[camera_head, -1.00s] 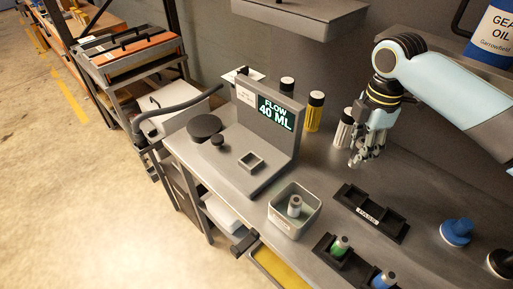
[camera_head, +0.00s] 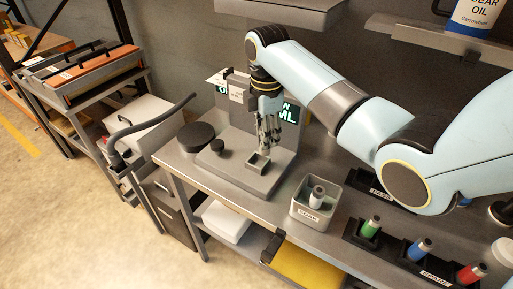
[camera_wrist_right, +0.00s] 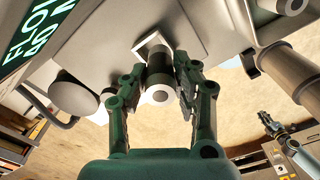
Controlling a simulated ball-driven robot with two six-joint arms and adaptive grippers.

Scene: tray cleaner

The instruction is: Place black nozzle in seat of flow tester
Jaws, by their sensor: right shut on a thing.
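The grey flow tester (camera_head: 236,174) stands on the bench, its green-lit screen (camera_head: 289,113) partly hidden by my arm. Its square, open seat (camera_head: 258,168) rises from the base plate. My right gripper (camera_head: 267,147) points down just above the seat. In the wrist view, the right gripper (camera_wrist_right: 160,84) is shut on the black nozzle (camera_wrist_right: 159,62), a dark cylinder with a pale ringed end towards the camera. The nozzle's far end overlaps the seat's pale rim (camera_wrist_right: 143,46). I cannot tell whether it is inside the seat or above it. My left gripper is not in view.
A grey soak bin (camera_head: 299,211) holding a grey nozzle (camera_head: 317,197) stands right of the tester. A black rack with green (camera_head: 371,227), blue (camera_head: 419,249) and red (camera_head: 470,274) nozzles lies further right.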

